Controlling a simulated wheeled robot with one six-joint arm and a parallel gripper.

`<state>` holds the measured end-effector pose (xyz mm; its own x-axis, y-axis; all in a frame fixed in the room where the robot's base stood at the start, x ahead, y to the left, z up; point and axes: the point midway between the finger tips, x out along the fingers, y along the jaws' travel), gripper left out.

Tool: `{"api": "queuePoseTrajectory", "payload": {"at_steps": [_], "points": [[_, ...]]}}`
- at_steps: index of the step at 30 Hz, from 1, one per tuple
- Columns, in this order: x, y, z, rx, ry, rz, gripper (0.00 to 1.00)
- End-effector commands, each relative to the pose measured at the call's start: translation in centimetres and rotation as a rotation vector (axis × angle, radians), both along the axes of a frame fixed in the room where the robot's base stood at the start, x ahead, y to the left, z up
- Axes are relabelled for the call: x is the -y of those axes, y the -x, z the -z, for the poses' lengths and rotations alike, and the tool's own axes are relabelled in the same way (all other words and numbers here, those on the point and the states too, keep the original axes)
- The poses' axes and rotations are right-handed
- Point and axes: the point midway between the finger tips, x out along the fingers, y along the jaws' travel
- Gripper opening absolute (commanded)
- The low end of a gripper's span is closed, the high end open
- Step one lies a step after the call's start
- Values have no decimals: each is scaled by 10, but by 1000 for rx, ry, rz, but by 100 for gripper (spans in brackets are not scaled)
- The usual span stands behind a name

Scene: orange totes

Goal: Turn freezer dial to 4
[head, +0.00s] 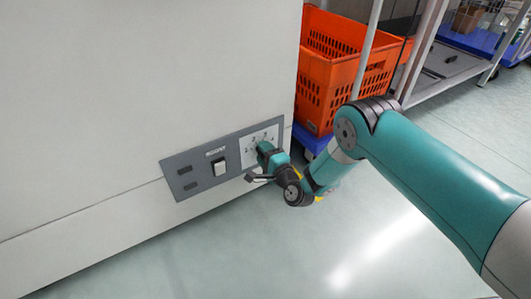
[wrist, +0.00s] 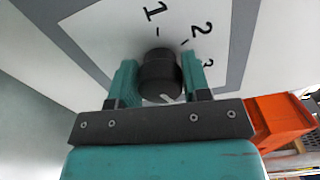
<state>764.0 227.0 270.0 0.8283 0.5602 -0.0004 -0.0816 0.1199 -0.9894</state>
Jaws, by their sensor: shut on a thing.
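The black round freezer dial (wrist: 160,70) sits on a white plate (wrist: 100,22) in the wrist view. My gripper (wrist: 159,82) is shut on it, with one teal finger on each side. The printed numbers 1 and 2 show above the dial, and a partly hidden 3 shows at right. A small white mark on the dial is at its lower edge, toward my gripper. The number 4 is not visible. In the head view my gripper (head: 262,162) is at the right end of the grey control panel (head: 188,163) and hides the dial.
The white freezer (head: 130,90) fills the left of the head view. An orange tote (head: 338,65) on a blue base stands close behind the freezer's right edge. Open floor (head: 400,240) lies in front.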

Motion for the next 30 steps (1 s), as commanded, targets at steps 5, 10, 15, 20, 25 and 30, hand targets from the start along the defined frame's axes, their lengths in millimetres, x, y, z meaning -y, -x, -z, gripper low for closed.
{"api": "queuePoseTrajectory", "payload": {"at_steps": [5,10,15,20,25,30], "points": [[2,-1,0,-18,-27,5,20],[2,-2,0,-23,-36,5,20],[2,-2,0,-23,-36,5,20],[2,-1,0,-22,-35,5,53],[1,-1,0,-24,-36,2,68],[0,0,0,-23,-36,0,68]]}}
